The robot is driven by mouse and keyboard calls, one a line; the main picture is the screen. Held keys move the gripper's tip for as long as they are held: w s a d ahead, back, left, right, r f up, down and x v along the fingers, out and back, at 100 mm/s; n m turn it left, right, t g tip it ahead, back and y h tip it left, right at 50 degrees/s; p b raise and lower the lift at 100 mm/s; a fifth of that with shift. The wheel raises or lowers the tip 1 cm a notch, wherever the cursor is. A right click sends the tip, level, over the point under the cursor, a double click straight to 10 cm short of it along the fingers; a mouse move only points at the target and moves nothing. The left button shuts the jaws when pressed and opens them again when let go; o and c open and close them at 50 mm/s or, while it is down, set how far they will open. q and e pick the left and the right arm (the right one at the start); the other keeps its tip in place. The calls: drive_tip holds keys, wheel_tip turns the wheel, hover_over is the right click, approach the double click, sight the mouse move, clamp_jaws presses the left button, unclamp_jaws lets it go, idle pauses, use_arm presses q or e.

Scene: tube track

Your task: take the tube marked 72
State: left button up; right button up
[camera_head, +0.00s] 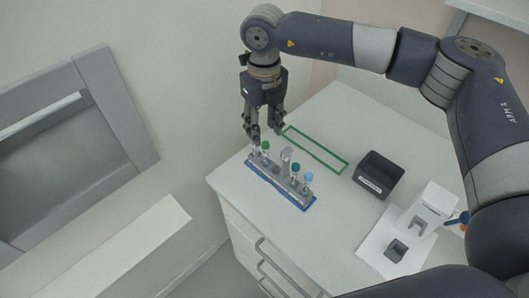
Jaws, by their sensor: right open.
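My right gripper (266,137) points down and is open, its fingers at the far left end of a grey rack with a blue base (282,184). A green-capped tube (265,146) stands in that end of the rack, just under the fingertips and roughly between them. A teal-capped tube (295,168) and a light-blue-capped tube (308,177) stand towards the other end. No number can be read on any tube, so I cannot tell which is marked 72. My left gripper is not in view.
A grey upright part (286,155) rises in the middle of the rack. A green rectangular outline (316,150) lies behind it. A black labelled bin (379,174) and a white device on a plate (428,207) stand to the right. The counter's front (340,235) is clear.

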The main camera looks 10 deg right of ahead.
sight(266, 143)
drive_tip(key=shift+f, duration=0.85)
drive_tip(key=shift+w+d+f+p, duration=0.15)
drive_tip(key=shift+w+f+p, duration=0.05)
drive_tip(key=shift+f+p, duration=1)
wheel_tip(266, 143, down, 2)
drive_tip(key=shift+d+f+p, duration=0.1)
drive_tip(key=shift+f+p, duration=0.05)
drive_tip(key=shift+p, duration=0.4)
drive_tip(key=shift+w+f, duration=0.1)
drive_tip(key=shift+f, duration=0.35)
drive_tip(key=shift+c, duration=0.2)
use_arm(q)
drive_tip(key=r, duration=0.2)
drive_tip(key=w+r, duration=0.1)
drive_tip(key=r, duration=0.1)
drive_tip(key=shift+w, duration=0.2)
use_arm(e)
drive_tip(key=c, duration=0.9)
